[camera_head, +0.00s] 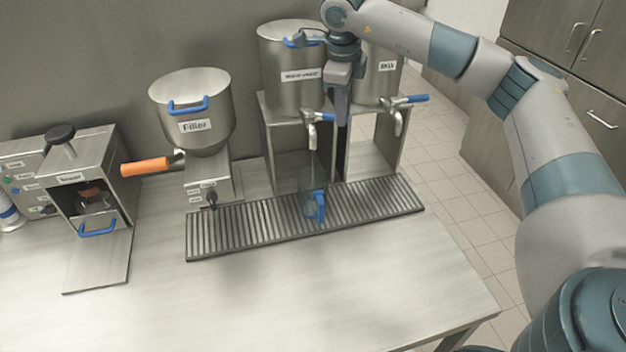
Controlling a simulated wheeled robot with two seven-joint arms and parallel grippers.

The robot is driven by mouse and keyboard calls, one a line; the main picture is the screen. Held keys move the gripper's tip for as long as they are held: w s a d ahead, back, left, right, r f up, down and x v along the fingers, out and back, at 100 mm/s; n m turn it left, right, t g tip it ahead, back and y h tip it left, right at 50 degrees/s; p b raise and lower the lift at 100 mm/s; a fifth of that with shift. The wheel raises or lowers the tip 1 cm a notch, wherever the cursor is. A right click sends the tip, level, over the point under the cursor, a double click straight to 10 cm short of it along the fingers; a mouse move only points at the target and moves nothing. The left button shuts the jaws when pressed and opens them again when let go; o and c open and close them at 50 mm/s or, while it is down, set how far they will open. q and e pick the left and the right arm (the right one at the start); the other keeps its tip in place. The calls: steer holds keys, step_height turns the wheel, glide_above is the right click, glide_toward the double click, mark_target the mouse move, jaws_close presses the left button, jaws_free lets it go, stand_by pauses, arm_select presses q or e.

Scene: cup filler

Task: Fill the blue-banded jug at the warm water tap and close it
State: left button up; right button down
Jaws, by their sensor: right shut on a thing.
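The jug (311,208), clear with a blue handle, stands upright on the slatted drip tray (258,219). It is under the spout of the warm water tap (312,132), which comes off the left steel pot (290,72). My right gripper (341,114) reaches down in front of the pots and is shut on the tap's blue lever (326,117), though the contact is partly hidden. My left gripper is not in view.
A second pot (379,79) with its own tap (397,112) stands to the right. The filler (206,117) with an orange handle (146,167) and a box-shaped machine (70,171) stand to the left. The front of the table (330,290) is clear.

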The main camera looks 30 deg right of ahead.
steer(key=shift+a, duration=0.1)
stand_by(0.3)
steer(key=shift+s+a+m+b, duration=0.25)
steer(key=shift+a+m, duration=0.2)
steer(key=shift+m, duration=0.3)
steer(key=shift+s+a+m+b, duration=0.1)
steer(key=shift+s+a+m, duration=0.3)
steer(key=shift+m, duration=0.35)
stand_by(6.1)
